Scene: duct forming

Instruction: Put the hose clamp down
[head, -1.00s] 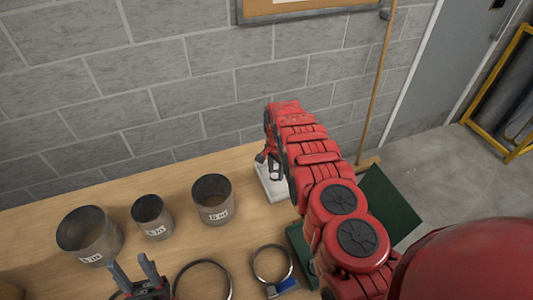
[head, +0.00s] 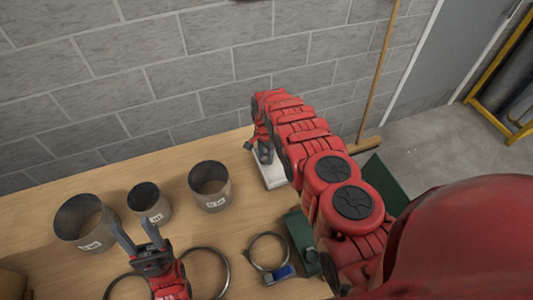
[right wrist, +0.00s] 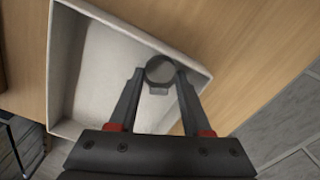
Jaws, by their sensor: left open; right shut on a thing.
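The hose clamp (right wrist: 160,70) is a small dark metal ring with a lug, seen in the right wrist view. My right gripper (right wrist: 160,76) is shut on it, with a fingertip on either side. The clamp is over the white tray (right wrist: 55,80), near one of its corners; I cannot tell whether it touches the tray. In the head view my right gripper (head: 262,150) is at the tray (head: 273,178), and the clamp is too small to make out. My left gripper (head: 134,232) is open and empty, over the front of the table.
Three metal duct pieces (head: 84,240) (head: 149,212) (head: 211,200) stand on the wooden table (head: 110,190). Large rings (head: 228,270) lie in front, one with a blue part (head: 280,273). A green object (head: 298,228) is beside my right arm. A grey block wall (head: 190,80) stands behind.

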